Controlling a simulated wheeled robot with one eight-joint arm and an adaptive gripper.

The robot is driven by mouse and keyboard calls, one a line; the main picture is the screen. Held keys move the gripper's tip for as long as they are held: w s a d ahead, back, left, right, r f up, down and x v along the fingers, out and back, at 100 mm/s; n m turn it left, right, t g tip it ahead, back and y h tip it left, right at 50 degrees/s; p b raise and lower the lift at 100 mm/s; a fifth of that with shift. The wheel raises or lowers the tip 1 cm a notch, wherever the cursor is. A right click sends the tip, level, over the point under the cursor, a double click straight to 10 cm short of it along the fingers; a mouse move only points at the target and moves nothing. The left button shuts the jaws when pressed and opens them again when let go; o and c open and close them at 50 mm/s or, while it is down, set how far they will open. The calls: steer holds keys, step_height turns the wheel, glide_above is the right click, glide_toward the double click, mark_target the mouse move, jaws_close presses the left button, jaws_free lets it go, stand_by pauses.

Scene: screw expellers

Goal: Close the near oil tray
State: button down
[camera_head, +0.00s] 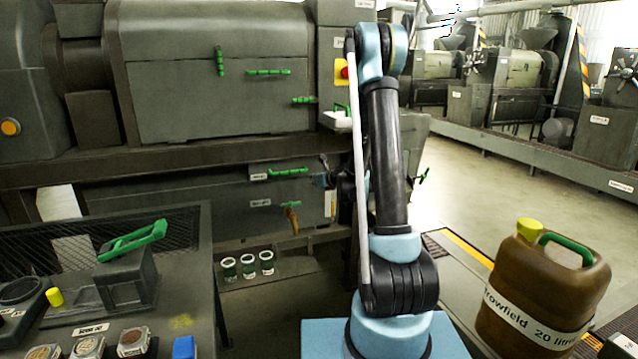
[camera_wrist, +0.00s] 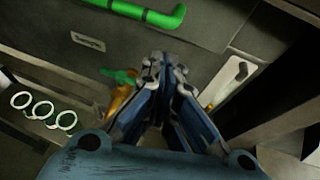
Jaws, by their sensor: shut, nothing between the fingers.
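The oil tray front (camera_head: 262,187) is a dark grey panel with a white label, low on the near machine. Its green bar handle (camera_head: 288,172) runs along the top; a green bar handle (camera_wrist: 145,12) also crosses the top of the wrist view. I cannot tell how far out the tray stands. My gripper (camera_head: 322,180) is right of this handle, partly hidden by my arm. In the wrist view its fingers (camera_wrist: 165,62) are together and empty, below the handle and apart from it in the picture.
A brass tap (camera_head: 292,220) hangs below the tray. Several white-rimmed jars (camera_head: 248,266) stand under the machine. A bench (camera_head: 190,240) with a green-handled device (camera_head: 130,265) is at left. A brown oil can (camera_head: 540,290) stands at right. Open floor lies behind it.

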steer(key=shift+w+a+r, duration=0.15)
steer(key=shift+w+a, duration=0.15)
steer(key=shift+w, duration=0.25)
steer(key=shift+w+a+r, duration=0.15)
steer(key=shift+w+a, duration=0.1)
steer(key=shift+w, duration=0.3)
steer(key=shift+w+a+r, duration=0.15)
steer(key=shift+w+a, duration=0.15)
steer(key=shift+w, duration=0.25)
steer(key=shift+w+a, duration=0.25)
steer(key=shift+w, duration=0.65)
steer(key=shift+w+a, duration=0.2)
steer(key=shift+w, duration=0.65)
